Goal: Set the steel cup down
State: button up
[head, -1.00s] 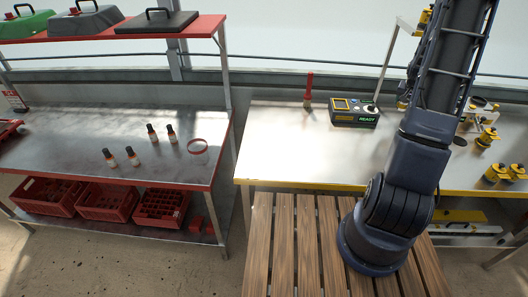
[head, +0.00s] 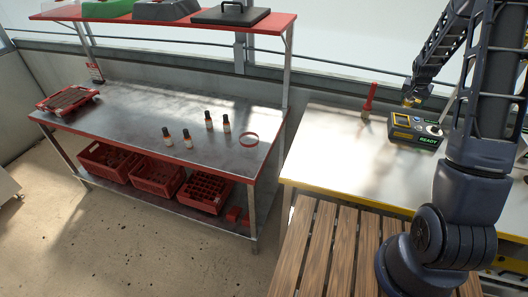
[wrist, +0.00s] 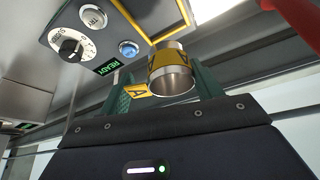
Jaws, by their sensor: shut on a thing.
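The steel cup (wrist: 172,72) has a bare metal rim and a yellow band with dark marks. In the wrist view it sits between the green fingers of my gripper (wrist: 165,88), which is shut on it. In the head view my gripper (head: 412,97) is small, above the back of the steel bench with the yellow edge (head: 330,150), just behind and left of the control box. The cup's details are too small to tell there, and I cannot tell its height over the bench.
The control box (head: 415,130) shows a lit READY label; its dial (wrist: 72,47) is close in the wrist view. A red-handled brush (head: 369,98) stands just left of it. The bench's left part is clear.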

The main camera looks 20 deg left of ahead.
jog(key=a+n, duration=0.1)
jog(key=a, duration=0.6)
jog(key=a+n+y, duration=0.1)
jog(key=a, duration=0.7)
jog(key=s+a+n, duration=0.1)
jog(key=a+n, duration=0.1)
jog(key=a, duration=0.6)
jog(key=shift+a, duration=0.25)
jog(key=s+a+n+y, duration=0.15)
jog(key=s+a, duration=0.45)
jog(key=a, duration=0.7)
jog(key=s+a+r+n, duration=0.15)
jog(key=s+a, duration=0.45)
jog(key=a, duration=0.6)
jog(key=s+a+n+y, duration=0.1)
jog(key=s+a+n, duration=0.35)
jog(key=a, duration=0.85)
jog(key=s+a+n+g+y, duration=0.1)
jog(key=s+a, duration=0.6)
jog(key=s, duration=0.3)
jog(key=s+a, duration=0.8)
jog(key=s, duration=0.2)
jog(key=f, duration=1.9)
jog(key=shift+d+f, duration=0.2)
jog(key=shift+f, duration=0.1)
jog(key=o, duration=0.6)
jog(key=shift+f, duration=0.15)
jog(key=shift+c, duration=0.2)
jog(key=o, duration=0.4)
jog(key=shift+o, duration=0.2)
